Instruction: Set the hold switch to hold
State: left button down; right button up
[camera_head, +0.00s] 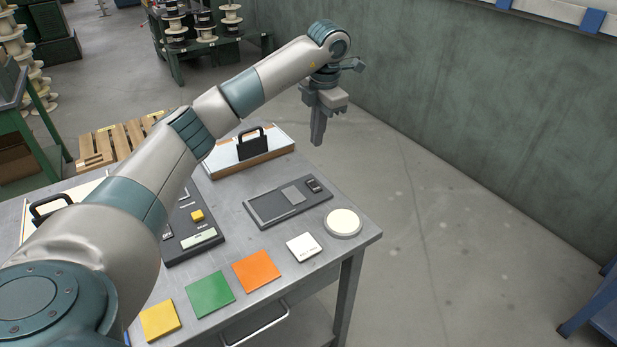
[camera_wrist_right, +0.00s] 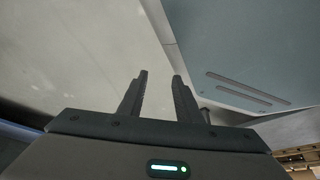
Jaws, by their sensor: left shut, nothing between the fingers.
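My left gripper (camera_head: 317,138) points down at the far right of the table, in the air beyond the table's back right edge, shut and empty. A dark panel (camera_head: 262,208) lies flat on the table, with a grey square plate and a small black switch-like part (camera_head: 313,185) at its right end. A second dark panel (camera_head: 192,251) with a yellow button and a pale display is partly hidden behind my left arm. I cannot read which part is the hold switch or its setting. My right gripper (camera_wrist_right: 160,98) shows in the right wrist view, fingers apart and empty.
The table (camera_head: 352,258) also bears a round white disc (camera_head: 343,222), a white card (camera_head: 303,247), orange (camera_head: 256,271), green (camera_head: 210,295) and yellow (camera_head: 160,321) squares, and a board with a black handle (camera_head: 252,143). A green wall (camera_head: 500,120) stands to the right.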

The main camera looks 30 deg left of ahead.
aim_at(311, 181)
pick_arm(q)
jog(key=shift+d+r, duration=0.1)
pick_arm(e)
jog(key=shift+w, duration=0.1)
